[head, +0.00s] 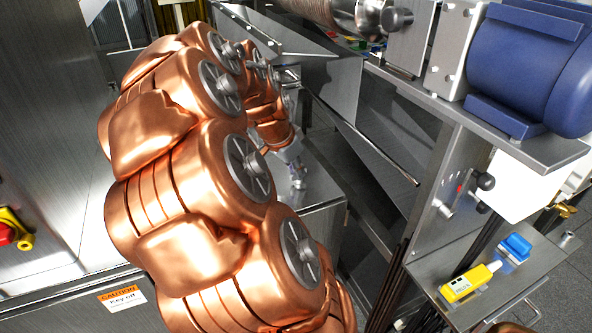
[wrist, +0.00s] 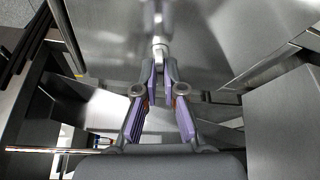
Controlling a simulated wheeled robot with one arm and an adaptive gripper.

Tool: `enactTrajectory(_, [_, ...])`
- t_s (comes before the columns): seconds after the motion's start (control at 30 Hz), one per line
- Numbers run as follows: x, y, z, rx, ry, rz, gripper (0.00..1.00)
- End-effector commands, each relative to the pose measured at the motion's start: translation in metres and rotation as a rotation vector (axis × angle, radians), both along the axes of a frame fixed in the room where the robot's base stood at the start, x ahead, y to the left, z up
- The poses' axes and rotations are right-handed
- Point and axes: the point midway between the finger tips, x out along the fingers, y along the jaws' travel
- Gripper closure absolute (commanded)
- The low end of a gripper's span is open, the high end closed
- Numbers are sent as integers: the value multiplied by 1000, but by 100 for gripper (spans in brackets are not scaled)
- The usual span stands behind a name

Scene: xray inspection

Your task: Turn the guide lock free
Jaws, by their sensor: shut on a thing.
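My gripper (wrist: 159,70) is shut at its fingertips on a small silver knob in the wrist view. The knob (wrist: 159,43) has a round collar and stands against a brushed steel face, which mirrors it. It appears to be the guide lock, but its turn position cannot be read. The purple finger pads lean inward toward the knob, with a gap between them lower down. In the head view my gripper (head: 295,165) is small, beyond my copper-coloured arm, and points down at the steel surface. The knob is too small to make out there.
A steel rail (head: 370,145) and open frame lie right of my gripper. A blue motor (head: 530,65) sits on a shelf. A black-knobbed lever (head: 485,181) and a yellow device (head: 468,283) are at right. A red emergency button (head: 6,234) is at left.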

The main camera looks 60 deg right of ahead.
Motion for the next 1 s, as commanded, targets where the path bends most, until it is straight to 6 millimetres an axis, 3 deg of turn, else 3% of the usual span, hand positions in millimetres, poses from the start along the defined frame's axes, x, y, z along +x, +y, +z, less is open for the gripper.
enactTrajectory(1.0, [-6,-2,-2,-5,-7,953,100])
